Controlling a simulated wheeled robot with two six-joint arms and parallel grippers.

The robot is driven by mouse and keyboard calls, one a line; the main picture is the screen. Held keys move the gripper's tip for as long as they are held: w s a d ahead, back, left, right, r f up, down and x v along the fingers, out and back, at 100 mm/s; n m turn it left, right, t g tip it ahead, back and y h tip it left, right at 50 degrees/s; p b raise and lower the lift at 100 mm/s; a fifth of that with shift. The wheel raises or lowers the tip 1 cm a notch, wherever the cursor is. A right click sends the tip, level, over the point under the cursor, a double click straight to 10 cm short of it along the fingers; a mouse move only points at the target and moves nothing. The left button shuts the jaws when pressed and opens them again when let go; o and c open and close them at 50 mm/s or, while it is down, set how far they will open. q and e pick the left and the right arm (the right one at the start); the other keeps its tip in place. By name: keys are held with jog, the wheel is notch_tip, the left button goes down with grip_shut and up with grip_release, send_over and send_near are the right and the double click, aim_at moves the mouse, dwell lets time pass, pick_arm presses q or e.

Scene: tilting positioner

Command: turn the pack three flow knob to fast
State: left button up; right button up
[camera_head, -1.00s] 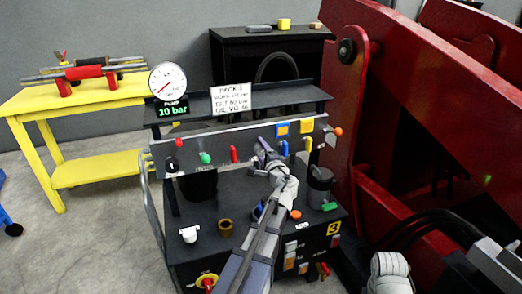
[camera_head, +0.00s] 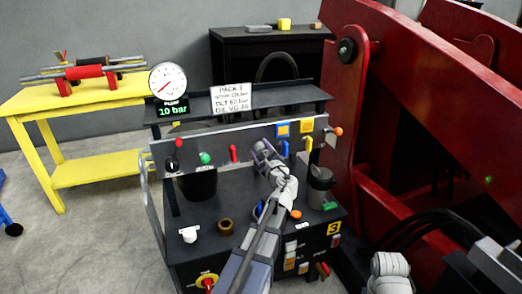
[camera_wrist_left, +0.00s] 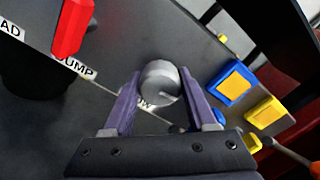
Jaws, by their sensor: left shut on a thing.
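The power pack panel (camera_head: 220,140) stands in the middle, with a "PACK 3" sign (camera_head: 232,97) above it and a yellow 3 plate (camera_head: 333,228) below. My left gripper (camera_head: 262,149) is at the panel, right of the red lever. In the left wrist view the grey round flow knob (camera_wrist_left: 160,82) sits between my left gripper's purple fingers (camera_wrist_left: 162,95), which are shut on it. A pale mark shows on the knob's lower right. Its label is mostly covered by the fingers. In the head view the knob is hidden by the gripper.
Close by are a red lever (camera_wrist_left: 72,27), a blue-framed button (camera_wrist_left: 230,82) and a yellow button (camera_wrist_left: 264,112). A dial gauge (camera_head: 167,80) above a "10 bar" display stands on the shelf. A large red machine frame (camera_head: 370,100) rises at the right.

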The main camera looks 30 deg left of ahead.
pick_arm(q)
jog(key=shift+m, duration=0.3)
jog(key=o, duration=1.3)
jog(key=shift+o, duration=0.2)
jog(key=shift+s+d, duration=0.1)
jog(key=v, duration=0.7)
jog(key=shift+s+d, duration=0.2)
jog(key=shift+s, duration=0.05)
